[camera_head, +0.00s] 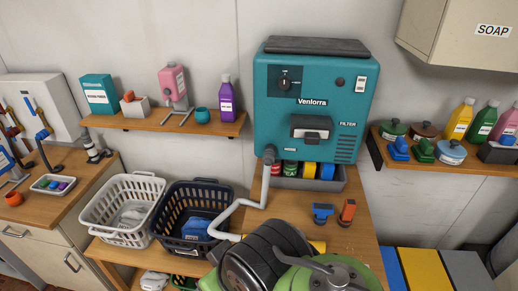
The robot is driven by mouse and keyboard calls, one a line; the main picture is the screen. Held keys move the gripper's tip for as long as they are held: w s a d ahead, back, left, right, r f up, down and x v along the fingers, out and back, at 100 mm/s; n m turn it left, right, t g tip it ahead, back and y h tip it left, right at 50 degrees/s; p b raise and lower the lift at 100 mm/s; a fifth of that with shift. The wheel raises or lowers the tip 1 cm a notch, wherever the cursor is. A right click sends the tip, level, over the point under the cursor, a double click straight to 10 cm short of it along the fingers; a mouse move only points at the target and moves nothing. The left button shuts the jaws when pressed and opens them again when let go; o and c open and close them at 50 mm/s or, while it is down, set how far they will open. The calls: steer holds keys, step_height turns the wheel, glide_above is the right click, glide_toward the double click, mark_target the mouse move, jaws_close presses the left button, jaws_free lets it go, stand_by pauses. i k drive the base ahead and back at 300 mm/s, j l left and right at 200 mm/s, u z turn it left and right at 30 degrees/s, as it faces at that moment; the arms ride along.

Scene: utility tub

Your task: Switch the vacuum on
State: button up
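The vacuum appears to be the teal wall unit (312,104) marked Venlorra, with a dark top. A dark dial (288,84) is at its upper left. A small round black part (340,82) and a white-framed switch (361,84) are at its upper right. The switch position is too small to tell. I see no gripper fingers in this view.
A green and black form fills the bottom centre; I cannot tell whether it is mine. A white basket (104,210) and a dark basket (178,225) stand left of the hose.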

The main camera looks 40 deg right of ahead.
mark_target(361, 80)
steer(key=z, duration=1.8)
